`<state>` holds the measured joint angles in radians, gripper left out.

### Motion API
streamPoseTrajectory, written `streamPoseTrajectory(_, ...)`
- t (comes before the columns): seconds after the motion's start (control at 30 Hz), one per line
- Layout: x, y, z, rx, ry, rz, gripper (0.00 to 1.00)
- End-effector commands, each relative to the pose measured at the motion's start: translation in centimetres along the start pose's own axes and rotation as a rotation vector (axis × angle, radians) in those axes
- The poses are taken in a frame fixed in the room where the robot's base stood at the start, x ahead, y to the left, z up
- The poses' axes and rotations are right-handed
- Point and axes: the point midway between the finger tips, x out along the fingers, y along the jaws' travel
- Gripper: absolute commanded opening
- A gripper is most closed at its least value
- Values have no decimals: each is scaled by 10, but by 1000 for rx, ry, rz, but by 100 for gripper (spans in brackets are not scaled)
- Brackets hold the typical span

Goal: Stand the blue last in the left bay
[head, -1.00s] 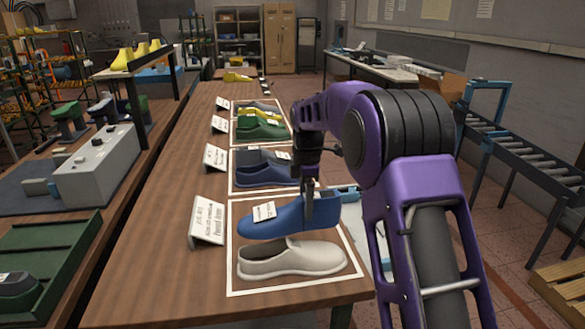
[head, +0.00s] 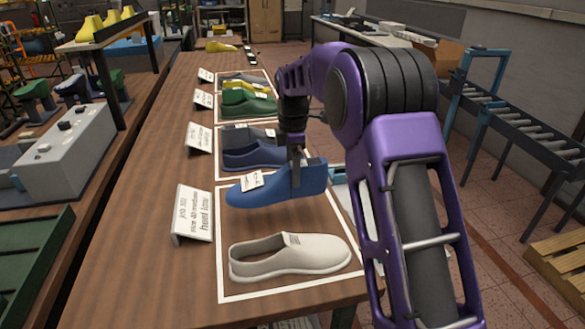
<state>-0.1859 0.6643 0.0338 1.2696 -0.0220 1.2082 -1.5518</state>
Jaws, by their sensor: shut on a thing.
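The blue last (head: 272,190) carries a white tag and hangs level, toe to the left. My gripper (head: 296,176) is shut on it near the heel end. The last is over the wooden table (head: 150,200), at the far edge of the nearest white-outlined bay (head: 225,290). A white shoe (head: 285,257) lies in that bay, apart from the last and nearer the camera. A darker blue shoe (head: 255,156) and a grey block (head: 243,136) are in the bay behind. Which bay counts as left I cannot tell.
White cards, including a near one (head: 194,215), stand along the bays' left sides. The table's left strip is clear. A roller conveyor (head: 525,140) stands to the right.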

Motion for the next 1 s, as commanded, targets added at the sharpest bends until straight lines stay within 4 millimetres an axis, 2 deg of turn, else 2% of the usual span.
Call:
streamPoseTrajectory(0.1, 11, 0, 0, 0, 0, 3, 0)
streamPoseTrajectory(0.47, 21, 1, 0, -2, 1, 2, 0)
streamPoseTrajectory(1.0, 56, 1, 1, -13, 5, -3, 0)
